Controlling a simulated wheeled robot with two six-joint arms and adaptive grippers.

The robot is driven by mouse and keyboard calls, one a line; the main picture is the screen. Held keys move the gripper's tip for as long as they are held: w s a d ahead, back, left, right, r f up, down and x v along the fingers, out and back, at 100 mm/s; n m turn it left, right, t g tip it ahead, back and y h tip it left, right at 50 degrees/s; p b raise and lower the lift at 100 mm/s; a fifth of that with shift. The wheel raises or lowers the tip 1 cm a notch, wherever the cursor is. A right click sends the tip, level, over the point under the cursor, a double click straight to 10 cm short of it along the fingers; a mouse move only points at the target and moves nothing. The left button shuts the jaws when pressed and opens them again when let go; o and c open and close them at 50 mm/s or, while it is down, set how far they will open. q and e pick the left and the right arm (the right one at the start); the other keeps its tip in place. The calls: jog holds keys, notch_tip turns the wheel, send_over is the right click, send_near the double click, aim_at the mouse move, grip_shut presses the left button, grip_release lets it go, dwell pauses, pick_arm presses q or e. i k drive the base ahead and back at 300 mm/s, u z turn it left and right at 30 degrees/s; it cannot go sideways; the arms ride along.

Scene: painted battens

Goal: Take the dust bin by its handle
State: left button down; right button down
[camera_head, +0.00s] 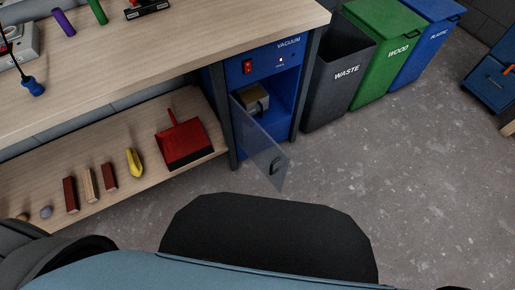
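The blue vacuum cabinet (270,62) stands under the right end of the workbench. Its clear door (258,142) hangs open toward me, with a dark handle (278,165) near its lower free corner. Inside the cabinet sits a small box (254,97) with a tan top and grey sides, which looks like the dust bin. The door covers part of it, and its own handle is too small to make out. Neither of my grippers is in view.
Waste (339,84), wood (378,40) and plastic (428,38) bins stand right of the cabinet. A red dustpan (183,142), a yellow object (134,162) and several battens lie on the lower shelf (112,207). The floor (400,180) in front and right is clear.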

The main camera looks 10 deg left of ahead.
aim_at(253, 99)
jog(key=z, duration=0.75)
jog(key=k, duration=1)
jog(key=z, duration=0.75)
jog(key=i, duration=2.15)
jog(key=u, duration=1.3)
jog(key=i, duration=1.4)
jog(key=u, duration=1.05)
jog(key=i, duration=0.6)
jog(key=u, duration=0.35)
